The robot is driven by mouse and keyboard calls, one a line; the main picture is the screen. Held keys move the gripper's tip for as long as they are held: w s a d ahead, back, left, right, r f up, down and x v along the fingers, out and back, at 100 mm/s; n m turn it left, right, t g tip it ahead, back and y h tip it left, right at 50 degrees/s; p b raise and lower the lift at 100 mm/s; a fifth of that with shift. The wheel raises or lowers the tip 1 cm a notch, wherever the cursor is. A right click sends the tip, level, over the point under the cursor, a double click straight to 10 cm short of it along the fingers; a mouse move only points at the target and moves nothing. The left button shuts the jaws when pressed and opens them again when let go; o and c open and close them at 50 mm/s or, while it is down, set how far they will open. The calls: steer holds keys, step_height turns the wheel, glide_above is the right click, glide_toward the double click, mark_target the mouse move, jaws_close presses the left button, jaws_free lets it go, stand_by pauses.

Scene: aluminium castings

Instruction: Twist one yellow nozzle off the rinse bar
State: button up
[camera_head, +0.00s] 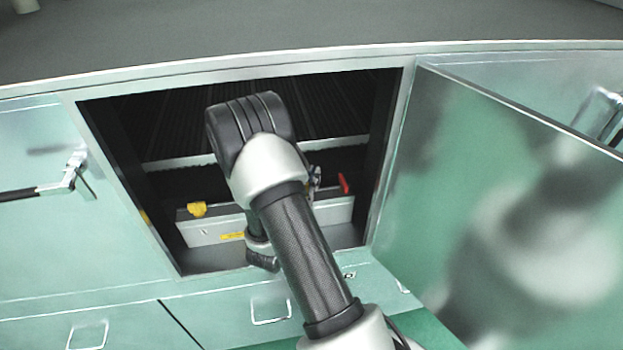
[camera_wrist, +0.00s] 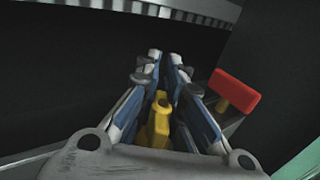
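The rinse bar (camera_head: 215,231) is a long pale box-like bar low inside an open cabinet. One yellow nozzle (camera_head: 197,209) stands on its left end. Another yellow nozzle (camera_wrist: 158,122) lies between the fingers of my gripper (camera_wrist: 165,62) in the wrist view. The blue and white fingers are apart, with a dark gap at the nozzle's right side. Whether either finger touches the nozzle is hard to tell. In the head view my arm hides most of my gripper (camera_head: 315,180) and the middle of the bar.
A red handle (camera_wrist: 235,92) stands close to the right finger; it also shows in the head view (camera_head: 344,183). The dark cabinet walls (camera_head: 383,150) enclose the space, with a pale toothed rail (camera_head: 180,164) behind. The green door (camera_head: 490,170) stands open at right.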

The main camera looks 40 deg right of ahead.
steer(key=o, duration=0.4)
steer(key=shift+o, duration=0.2)
